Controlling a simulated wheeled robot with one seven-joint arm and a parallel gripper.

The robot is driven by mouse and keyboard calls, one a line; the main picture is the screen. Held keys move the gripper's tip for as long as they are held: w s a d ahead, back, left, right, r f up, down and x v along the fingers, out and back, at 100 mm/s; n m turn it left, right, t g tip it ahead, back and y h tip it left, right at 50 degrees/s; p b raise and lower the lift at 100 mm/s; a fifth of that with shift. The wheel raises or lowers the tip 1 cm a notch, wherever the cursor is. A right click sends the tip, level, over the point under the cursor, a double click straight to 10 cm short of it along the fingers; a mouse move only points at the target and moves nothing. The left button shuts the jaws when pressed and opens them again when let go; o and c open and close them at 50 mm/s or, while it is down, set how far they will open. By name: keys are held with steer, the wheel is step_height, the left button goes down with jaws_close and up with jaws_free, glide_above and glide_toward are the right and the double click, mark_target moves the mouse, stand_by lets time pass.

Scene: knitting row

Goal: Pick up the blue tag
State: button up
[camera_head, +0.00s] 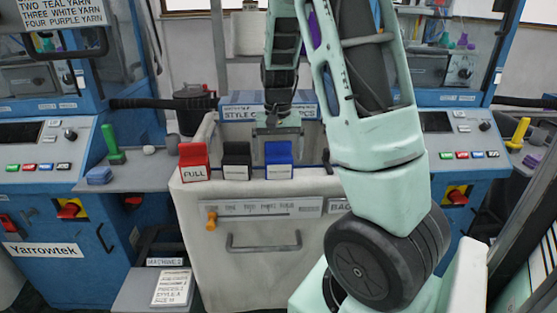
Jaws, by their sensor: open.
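The blue tag (279,162) stands upright, folded like a tent card, on the pale top edge of the cabinet in the middle. It is the rightmost of three similar tags; a black tag (237,163) stands just left of it. A red tag (195,163) marked "FULL" stands at the far left of the row. My gripper (279,128) points down above and slightly behind the blue tag, apart from it as far as I can tell. It is open, with nothing seen between its fingers. The fingertips are small and partly lost against the background.
The cabinet (250,273) has a front handle and an orange knob (211,221). A blue-edged box with a "STYLE C" label (240,113) lies behind the tags. Blue knitting machines stand at left (40,215) and right (460,185). My arm hides the cabinet's right part.

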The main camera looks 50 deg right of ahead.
steer(key=shift+f, duration=0.25)
steer(key=c, duration=1)
steer(key=shift+c, duration=0.2)
